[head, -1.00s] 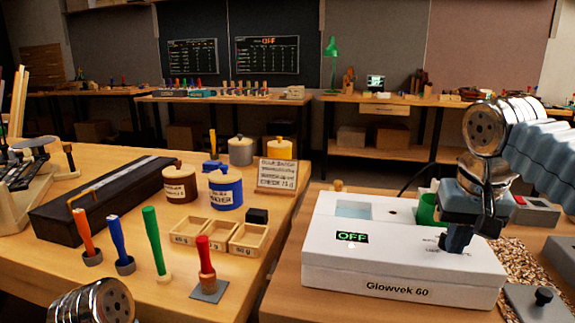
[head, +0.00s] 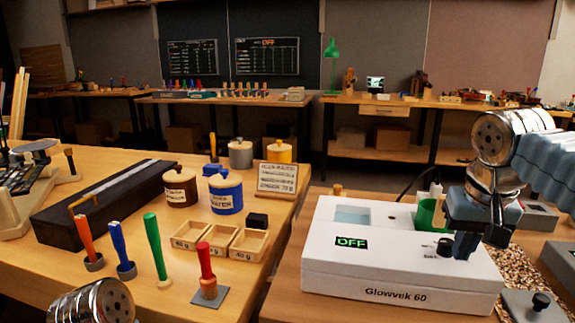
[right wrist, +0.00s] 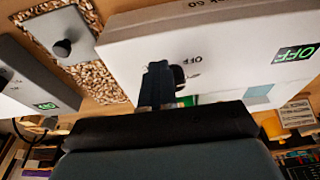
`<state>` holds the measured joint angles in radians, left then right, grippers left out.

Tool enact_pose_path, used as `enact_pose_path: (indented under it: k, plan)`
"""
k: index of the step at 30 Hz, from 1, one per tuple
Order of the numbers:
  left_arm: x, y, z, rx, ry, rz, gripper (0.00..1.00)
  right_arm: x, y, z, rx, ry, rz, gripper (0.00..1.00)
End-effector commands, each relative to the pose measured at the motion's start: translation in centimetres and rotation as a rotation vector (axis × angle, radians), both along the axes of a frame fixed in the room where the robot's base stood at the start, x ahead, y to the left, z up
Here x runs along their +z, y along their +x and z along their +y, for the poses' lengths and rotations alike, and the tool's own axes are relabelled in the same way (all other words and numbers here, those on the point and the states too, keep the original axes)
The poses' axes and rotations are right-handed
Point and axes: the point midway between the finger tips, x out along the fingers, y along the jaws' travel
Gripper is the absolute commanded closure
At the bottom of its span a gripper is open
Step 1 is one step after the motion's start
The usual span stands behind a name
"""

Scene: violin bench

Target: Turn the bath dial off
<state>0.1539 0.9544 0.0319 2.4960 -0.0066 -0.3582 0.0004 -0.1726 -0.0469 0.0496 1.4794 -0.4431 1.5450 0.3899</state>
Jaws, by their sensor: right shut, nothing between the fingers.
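The white bath labelled Glowvek 60 (head: 345,271) stands on the right-hand bench. Its display (head: 352,243) reads OFF in green. The small black dial (head: 444,246) is on its top, toward the right. My right gripper (head: 466,245) is shut and empty, just right of the dial in the head view. In the right wrist view, the closed fingers (right wrist: 157,82) are close beside the dial (right wrist: 179,75); I cannot tell whether they touch. The OFF display also shows there (right wrist: 295,54). My left gripper is out of view.
A green cup (head: 427,213) stands behind the bath, near my right wrist. A tray of brown pellets (head: 498,265) and a grey box with a black knob (head: 535,304) lie to the right. The left bench holds jars, wooden trays (head: 249,243) and coloured-handled tools.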

Motion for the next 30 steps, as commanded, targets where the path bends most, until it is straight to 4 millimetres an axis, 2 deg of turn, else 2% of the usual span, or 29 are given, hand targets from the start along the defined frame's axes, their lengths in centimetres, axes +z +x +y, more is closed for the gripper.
enact_pose_path:
  k: [8, 21, 30]
  plan:
    - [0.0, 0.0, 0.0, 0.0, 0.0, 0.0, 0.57, 0.5, -0.6, 0.0, 0.001, 0.001, -0.002, 1.0]
    - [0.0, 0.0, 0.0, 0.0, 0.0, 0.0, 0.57, 5.7, -0.6, 0.0, 0.001, 0.001, 0.0, 1.0]
    - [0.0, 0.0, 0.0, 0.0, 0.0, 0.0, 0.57, 6.0, -0.7, -0.1, 0.001, 0.0, 0.0, 1.0]
